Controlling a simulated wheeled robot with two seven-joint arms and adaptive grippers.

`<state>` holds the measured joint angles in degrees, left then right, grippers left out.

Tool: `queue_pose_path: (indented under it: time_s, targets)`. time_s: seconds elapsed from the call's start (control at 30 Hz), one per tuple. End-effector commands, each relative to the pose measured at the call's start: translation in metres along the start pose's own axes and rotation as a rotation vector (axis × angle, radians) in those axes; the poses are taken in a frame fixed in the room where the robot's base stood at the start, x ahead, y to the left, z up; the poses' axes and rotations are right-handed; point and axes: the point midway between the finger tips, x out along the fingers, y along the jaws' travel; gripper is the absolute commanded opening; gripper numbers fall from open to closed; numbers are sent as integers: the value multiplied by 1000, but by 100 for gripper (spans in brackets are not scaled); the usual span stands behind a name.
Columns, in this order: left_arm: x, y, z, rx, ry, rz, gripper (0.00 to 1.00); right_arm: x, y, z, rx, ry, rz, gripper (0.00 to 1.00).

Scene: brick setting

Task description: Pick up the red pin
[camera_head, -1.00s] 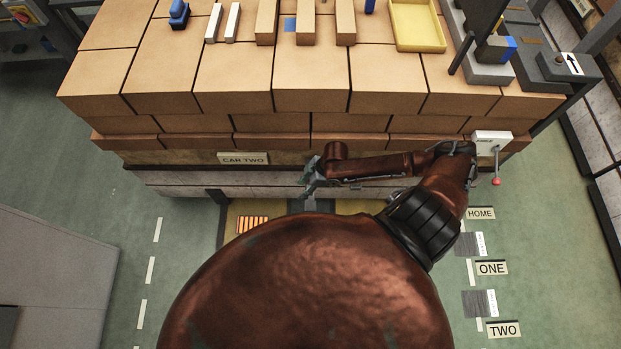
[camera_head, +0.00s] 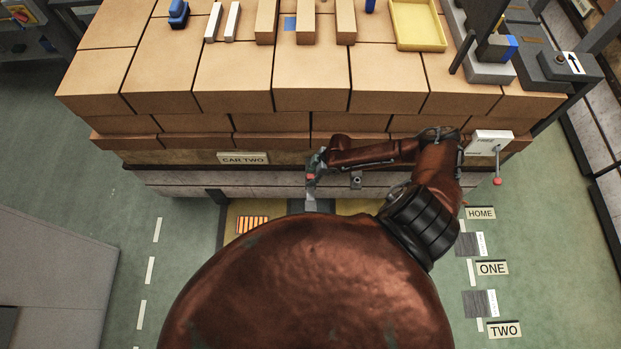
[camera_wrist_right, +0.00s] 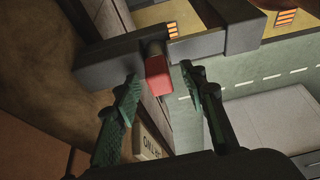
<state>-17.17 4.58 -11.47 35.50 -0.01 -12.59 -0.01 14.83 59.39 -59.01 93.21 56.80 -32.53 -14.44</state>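The red pin (camera_wrist_right: 158,80) shows its red block-like end in the right wrist view, set at a dark grey metal bar (camera_wrist_right: 108,62). In the head view a small red spot, which looks like the pin (camera_head: 310,176), shows at the right gripper's tip. My right gripper (camera_wrist_right: 160,76) is open, with its two green fingers on either side of the pin. Gaps show between the pin and both fingers; whether the pin lies between the tips or just beyond them is hard to tell. In the head view the right gripper (camera_head: 315,165) is small and partly hidden. My left gripper is not in view.
The brick-laden car (camera_head: 243,158) labelled CAR TWO stands right behind the gripper. A white lever box (camera_head: 490,143) with a red-knobbed lever is at the right. A yellow tray (camera_head: 418,25) and several blocks lie on top. Green floor is free at left.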

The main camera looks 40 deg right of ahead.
Motion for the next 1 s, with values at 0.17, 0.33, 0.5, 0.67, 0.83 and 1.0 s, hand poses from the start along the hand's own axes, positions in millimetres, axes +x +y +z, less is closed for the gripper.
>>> queue_pose_path:
  time_s: [0.17, 0.33, 0.5, 0.67, 0.83, 1.0]
  targets:
    - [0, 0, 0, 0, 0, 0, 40, 4, 0, 0, -1, 0, 1, 39]
    - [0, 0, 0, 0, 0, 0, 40, 4, 0, 0, -1, 0, 0, 35]
    - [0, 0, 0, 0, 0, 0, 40, 4, 0, 0, -1, 0, 0, 23]
    - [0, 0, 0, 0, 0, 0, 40, 4, 0, 0, -1, 0, 0, 12]
    - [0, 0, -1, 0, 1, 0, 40, 4, 0, 0, -1, 0, 0, 1]
    - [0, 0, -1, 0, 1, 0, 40, 4, 0, 0, -1, 0, 1, 0]
